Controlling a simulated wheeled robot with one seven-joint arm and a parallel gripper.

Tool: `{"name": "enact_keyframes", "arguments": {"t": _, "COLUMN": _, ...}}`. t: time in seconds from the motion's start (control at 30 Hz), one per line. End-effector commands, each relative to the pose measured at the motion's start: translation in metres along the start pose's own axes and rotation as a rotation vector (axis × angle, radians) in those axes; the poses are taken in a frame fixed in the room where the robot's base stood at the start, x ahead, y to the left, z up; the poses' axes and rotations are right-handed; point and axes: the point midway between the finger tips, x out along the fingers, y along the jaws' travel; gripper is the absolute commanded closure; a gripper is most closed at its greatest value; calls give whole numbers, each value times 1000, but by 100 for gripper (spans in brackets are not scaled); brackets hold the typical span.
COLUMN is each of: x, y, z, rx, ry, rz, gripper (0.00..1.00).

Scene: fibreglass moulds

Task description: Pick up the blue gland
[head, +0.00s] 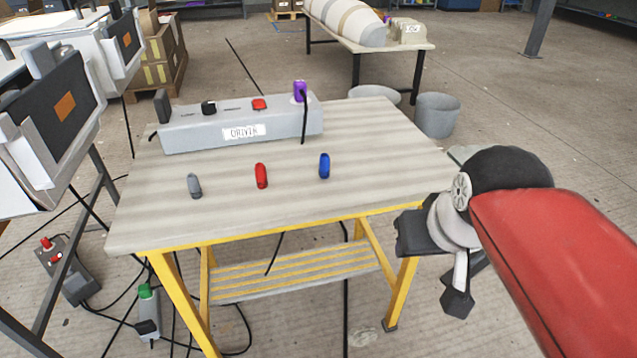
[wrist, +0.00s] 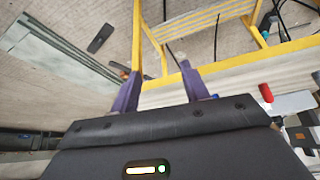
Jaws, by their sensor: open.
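The blue gland (head: 324,166) is a small rounded upright piece on the pale table top (head: 370,150), right of the red gland (head: 261,176) and the grey gland (head: 194,186). My gripper shows in the wrist view (wrist: 160,82) with its two purple fingers apart and nothing between them. In the head view my arm comes in from the right, and the hand is off the table's right edge, well apart from the blue gland. A small red piece shows at the right of the wrist view.
A grey box (head: 180,131) with a label, knobs and a purple plug (head: 300,91) stands at the table's back. Yellow legs and a slatted shelf (head: 300,275) are under the table. Grey machines stand at left. The table top around the glands is clear.

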Motion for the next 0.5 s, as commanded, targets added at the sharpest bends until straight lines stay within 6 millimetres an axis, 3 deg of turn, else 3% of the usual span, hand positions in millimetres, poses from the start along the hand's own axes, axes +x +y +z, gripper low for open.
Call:
{"name": "enact_keyframes", "arguments": {"t": 0.1, "x": 8, "y": -19, "z": -58, "rx": -114, "ry": -27, "rz": -42, "gripper": 55}}
{"name": "enact_keyframes", "arguments": {"t": 0.3, "x": 20, "y": -64, "z": -150, "rx": -326, "ry": -61, "rz": -143, "gripper": 55}}
{"name": "enact_keyframes", "arguments": {"t": 0.5, "x": 36, "y": -98, "z": -203, "rx": -473, "ry": -73, "rz": -229, "gripper": 55}}
